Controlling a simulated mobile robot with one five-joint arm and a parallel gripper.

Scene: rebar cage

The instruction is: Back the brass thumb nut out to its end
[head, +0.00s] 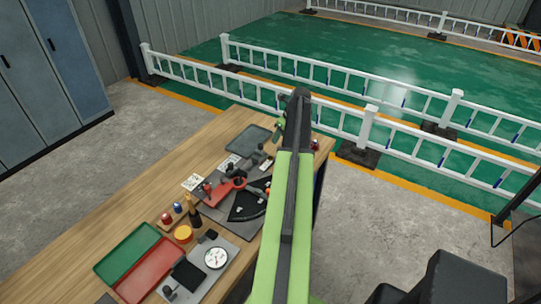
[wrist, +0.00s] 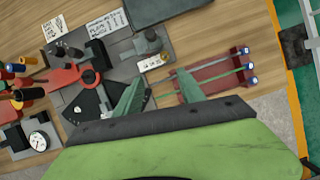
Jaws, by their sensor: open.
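A grey-black fixture (wrist: 150,42) with a round knob and a white label stands on the grey board, beyond my fingers in the wrist view. My gripper (wrist: 160,88) is open, its two green fingers apart with nothing held between them. It is over the far end of the bench. A red rack (wrist: 218,80) with thin rods ending in blue and white caps lies just right of my fingers. My arm hides part of the bench in the head view.
The wooden bench (head: 150,190) carries a green tray (head: 126,254), a red tray (head: 150,270), a round dial (head: 216,257) and a black fan-shaped plate (head: 247,204). A dark grey tray (head: 248,139) lies at the far end. White railings (head: 366,125) stand beyond the bench.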

